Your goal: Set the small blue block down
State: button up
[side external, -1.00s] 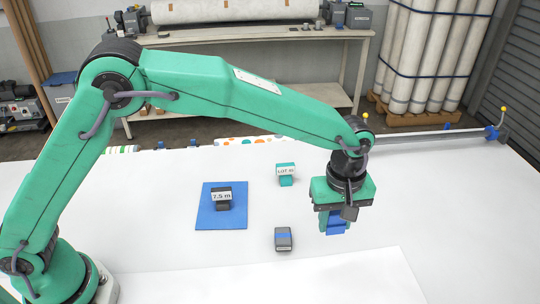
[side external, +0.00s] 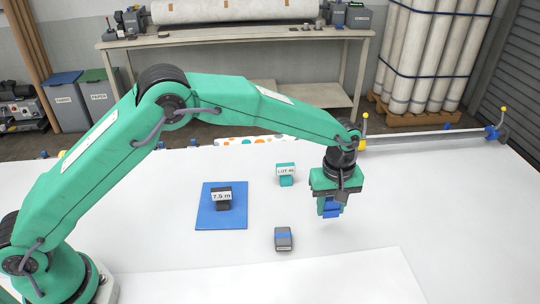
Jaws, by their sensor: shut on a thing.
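The small blue block (side external: 331,211) is in my gripper (side external: 331,203), at the right of centre in the side external view. My gripper points down and is shut on the block. The block's upper part is partly hidden by the jaws. It seems to be held a little above the white table (side external: 430,215), with a faint shadow below it; the exact gap is hard to tell.
A blue mat (side external: 236,213) carries a dark block labelled 7.5 m (side external: 222,198). A teal labelled block (side external: 286,175) stands behind left of my gripper, and a grey block with a blue band (side external: 283,239) lies in front left. The table to the right is clear.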

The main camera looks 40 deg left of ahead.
aim_at(331, 207)
jog(key=shift+f, duration=1.8)
jog(key=shift+f, duration=0.1)
jog(key=o, duration=1)
jog(key=shift+c, duration=0.2)
notch_tip(331, 207, up, 12)
jog(key=shift+r, duration=0.15)
